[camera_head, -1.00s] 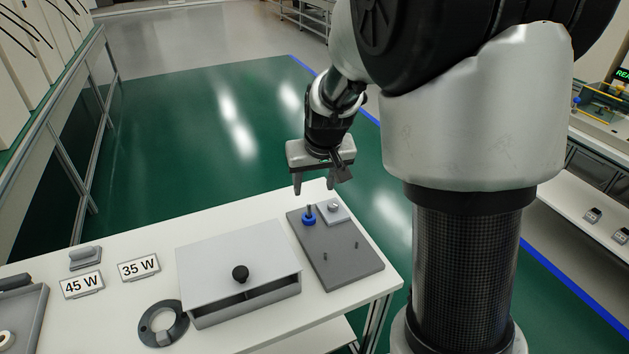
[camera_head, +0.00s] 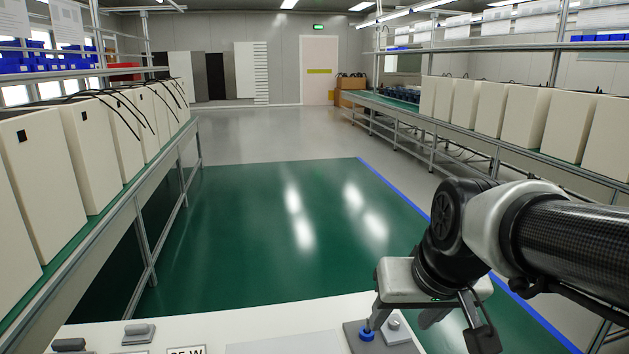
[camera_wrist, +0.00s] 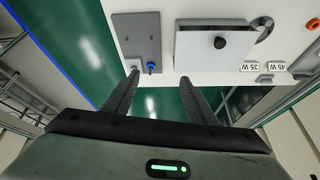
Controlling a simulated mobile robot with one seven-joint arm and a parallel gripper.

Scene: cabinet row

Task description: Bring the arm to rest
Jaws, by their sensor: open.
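My gripper (camera_head: 405,318) is open and empty in the head view, at the lower right above the far edge of the white table (camera_head: 240,316). My arm reaches in from the right edge. A dark grey plate (camera_wrist: 137,35) with a blue ring (camera_wrist: 151,67) lies on the table beyond the fingertips. In the head view the blue ring (camera_head: 367,335) shows just below the gripper; contact with it is not visible.
A grey box (camera_wrist: 214,42) with a black knob sits beside the plate in the wrist view. White 35 W (camera_wrist: 250,67) and 45 W (camera_wrist: 277,66) signs stand nearby. Benches with white cabinets line the left (camera_head: 90,150) and right (camera_head: 525,115). The green floor (camera_head: 270,230) between is clear.

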